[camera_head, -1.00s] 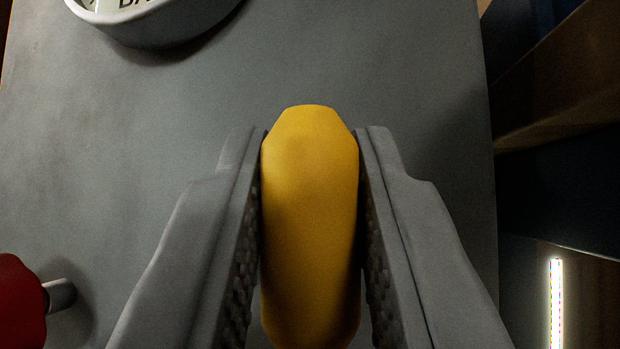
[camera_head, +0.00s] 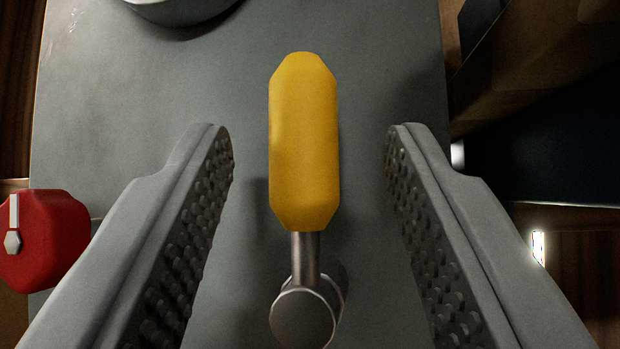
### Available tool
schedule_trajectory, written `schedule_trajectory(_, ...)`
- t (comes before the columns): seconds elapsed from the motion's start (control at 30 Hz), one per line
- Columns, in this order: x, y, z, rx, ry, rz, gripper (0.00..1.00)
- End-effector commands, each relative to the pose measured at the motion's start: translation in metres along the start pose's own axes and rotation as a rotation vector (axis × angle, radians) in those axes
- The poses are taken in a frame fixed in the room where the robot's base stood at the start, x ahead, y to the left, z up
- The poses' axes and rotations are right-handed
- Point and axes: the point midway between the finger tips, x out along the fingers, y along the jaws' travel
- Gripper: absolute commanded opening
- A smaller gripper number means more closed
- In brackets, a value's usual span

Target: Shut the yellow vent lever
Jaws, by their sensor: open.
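The yellow vent lever (camera_head: 304,142) stands upright in the picture, in the middle of the view. Its yellow grip joins a metal stem and a round metal pivot (camera_head: 302,318) below it, in front of the grey panel (camera_head: 100,130). My gripper (camera_head: 310,155) is wide open, with one studded finger on each side of the lever. There is a clear gap between each finger and the yellow grip, and neither touches it.
A red knob (camera_head: 42,240) sits at the left edge of the panel, beside my left finger. The rim of a round gauge (camera_head: 185,8) shows at the top. A brown beam (camera_head: 545,75) and a dark area lie right of the panel.

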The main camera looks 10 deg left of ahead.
Motion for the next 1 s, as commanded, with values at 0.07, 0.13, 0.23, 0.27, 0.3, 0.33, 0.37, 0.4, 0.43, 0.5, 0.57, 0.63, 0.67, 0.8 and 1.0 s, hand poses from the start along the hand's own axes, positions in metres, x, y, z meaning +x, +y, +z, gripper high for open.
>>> schedule_trajectory(0.07, -0.013, 0.0, 0.001, 0.0, -0.003, 0.0, 0.43)
schedule_trajectory(0.13, -0.022, 0.0, 0.001, 0.0, -0.002, 0.0, 0.43)
schedule_trajectory(0.23, -0.032, 0.0, 0.001, 0.0, -0.002, 0.0, 0.43)
schedule_trajectory(0.27, -0.034, 0.0, 0.001, 0.0, -0.001, 0.0, 0.43)
schedule_trajectory(0.3, -0.036, 0.0, 0.001, 0.0, -0.001, 0.0, 0.43)
schedule_trajectory(0.33, -0.037, 0.0, 0.001, 0.0, -0.001, 0.0, 0.43)
schedule_trajectory(0.37, -0.038, 0.0, 0.001, 0.0, -0.001, 0.0, 0.43)
schedule_trajectory(0.4, -0.039, 0.0, 0.0, 0.0, -0.001, 0.0, 0.43)
schedule_trajectory(0.43, -0.039, 0.0, 0.0, 0.0, -0.001, 0.0, 0.43)
schedule_trajectory(0.5, -0.04, 0.0, 0.0, 0.0, -0.001, 0.0, 0.43)
schedule_trajectory(0.57, -0.04, 0.0, 0.0, 0.0, -0.001, 0.0, 0.43)
schedule_trajectory(0.63, -0.04, 0.0, 0.0, 0.0, -0.001, 0.0, 0.43)
schedule_trajectory(0.67, -0.04, 0.0, 0.0, 0.0, -0.001, 0.0, 0.43)
schedule_trajectory(0.8, -0.039, 0.0, 0.0, 0.0, -0.001, 0.0, 0.43)
schedule_trajectory(1.0, -0.024, 0.005, -0.019, -0.002, -0.015, 0.003, 0.43)
